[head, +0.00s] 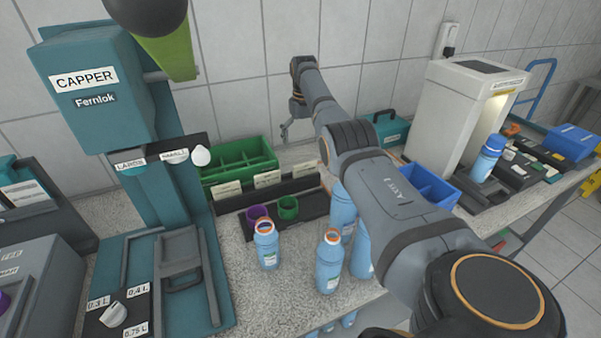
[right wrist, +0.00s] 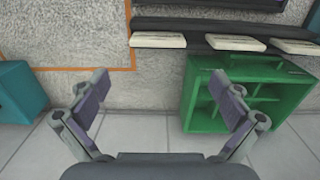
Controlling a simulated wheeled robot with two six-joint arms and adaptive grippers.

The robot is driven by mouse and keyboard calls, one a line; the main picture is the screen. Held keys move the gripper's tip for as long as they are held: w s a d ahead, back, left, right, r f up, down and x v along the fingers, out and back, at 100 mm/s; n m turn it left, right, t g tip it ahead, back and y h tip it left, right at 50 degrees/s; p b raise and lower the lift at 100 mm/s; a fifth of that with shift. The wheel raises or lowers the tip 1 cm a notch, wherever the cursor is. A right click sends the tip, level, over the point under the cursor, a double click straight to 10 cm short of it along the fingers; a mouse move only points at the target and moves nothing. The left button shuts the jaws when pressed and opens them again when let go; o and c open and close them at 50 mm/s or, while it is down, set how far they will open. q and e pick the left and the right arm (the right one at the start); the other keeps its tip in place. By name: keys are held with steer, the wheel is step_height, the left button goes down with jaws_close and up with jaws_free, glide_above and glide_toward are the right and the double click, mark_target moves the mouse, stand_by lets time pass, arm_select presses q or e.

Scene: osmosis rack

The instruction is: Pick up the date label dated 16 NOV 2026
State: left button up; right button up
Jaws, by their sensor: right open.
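Three pale labels lie in a row on a dark rack (head: 256,193) in the head view: left (head: 228,188), middle (head: 267,178) and right (head: 304,170). The right wrist view also shows three labels: left (right wrist: 158,40), middle (right wrist: 234,43) and right (right wrist: 297,47). Their print is too small to read, so I cannot tell which is dated 16 NOV 2026. My right gripper (head: 285,130) is over the back of the counter, behind the labels. In the right wrist view it (right wrist: 162,95) is open, with nothing between its fingers.
A green divided tray (right wrist: 188,95) stands behind the rack, close to my right gripper. A teal case (right wrist: 22,90) lies off to one side. Blue bottles (head: 267,248) and purple and green rings stand in front. The capper (head: 100,80) is at the left.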

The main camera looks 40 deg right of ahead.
glide_above(304, 166)
steer(key=w, duration=0.1)
steer(key=f, duration=0.5)
steer(key=shift+w+d+f, duration=0.15)
steer(key=shift+w+d, duration=0.05)
steer(key=shift+d, duration=0.15)
steer(key=shift+w+f, duration=0.1)
steer(key=shift+f, duration=0.35)
steer(key=shift+f+p, duration=0.25)
steer(key=shift+p, duration=0.2)
steer(key=shift+s+f+p, duration=0.25)
steer(key=shift+f+p, duration=0.1)
steer(key=shift+f, duration=0.25)
steer(key=shift+s+f+p, duration=0.25)
steer(key=shift+f+p, duration=0.1)
steer(key=shift+f, duration=0.2)
steer(key=shift+f+b, duration=0.35)
steer(key=shift+f, duration=0.5)
steer(key=shift+w+d+f, duration=0.1)
steer(key=shift+f, duration=0.25)
arm_select(q)
steer(key=shift+w+r, duration=0.25)
steer(key=shift+r, duration=0.2)
